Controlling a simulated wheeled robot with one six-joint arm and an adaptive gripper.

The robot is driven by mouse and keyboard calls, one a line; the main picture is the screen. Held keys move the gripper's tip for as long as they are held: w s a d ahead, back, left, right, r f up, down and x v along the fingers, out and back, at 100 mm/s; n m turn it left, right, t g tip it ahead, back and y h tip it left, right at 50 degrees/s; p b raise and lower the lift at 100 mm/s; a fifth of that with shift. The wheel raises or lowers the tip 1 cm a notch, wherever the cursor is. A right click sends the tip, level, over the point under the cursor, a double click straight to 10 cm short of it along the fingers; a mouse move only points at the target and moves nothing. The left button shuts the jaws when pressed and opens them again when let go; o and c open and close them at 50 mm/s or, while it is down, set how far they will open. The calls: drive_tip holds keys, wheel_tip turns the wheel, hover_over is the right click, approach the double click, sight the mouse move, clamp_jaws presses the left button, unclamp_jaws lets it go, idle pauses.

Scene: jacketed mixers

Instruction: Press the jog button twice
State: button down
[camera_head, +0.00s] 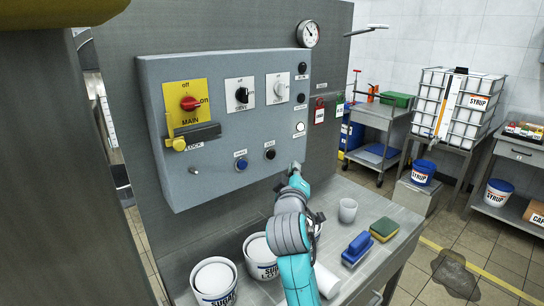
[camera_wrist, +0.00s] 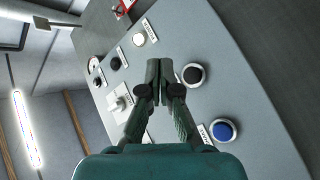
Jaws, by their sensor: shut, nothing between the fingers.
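The grey control panel (camera_head: 215,130) carries a blue button (camera_head: 240,164) and a black button (camera_head: 270,154) low on its face, each with a small label too small to read, so I cannot tell which is the jog button. In the wrist view the black button (camera_wrist: 193,74) sits just right of the fingertips, and the blue button (camera_wrist: 222,130) is lower right. My gripper (camera_wrist: 160,68) is shut and empty, with its fingers pointing at the panel. In the head view my gripper (camera_head: 296,168) is at the panel's lower right corner. I cannot tell whether it touches the panel.
The panel also has a red main switch (camera_head: 190,103), a yellow padlock (camera_head: 180,144), two rotary knobs and a column of round fittings at right. Below are white tubs (camera_head: 214,280), a cup (camera_head: 348,210), a blue brush (camera_head: 357,246) and a sponge (camera_head: 384,229).

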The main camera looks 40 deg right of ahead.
drive_tip(key=shift+w+a, duration=0.1)
drive_tip(key=shift+w, duration=3)
drive_tip(key=shift+w, duration=0.15)
drive_tip(key=shift+w, duration=0.3)
drive_tip(key=shift+w, duration=0.4)
drive_tip(key=shift+s, duration=0.85)
drive_tip(key=shift+s, duration=0.1)
drive_tip(key=shift+s, duration=2.4)
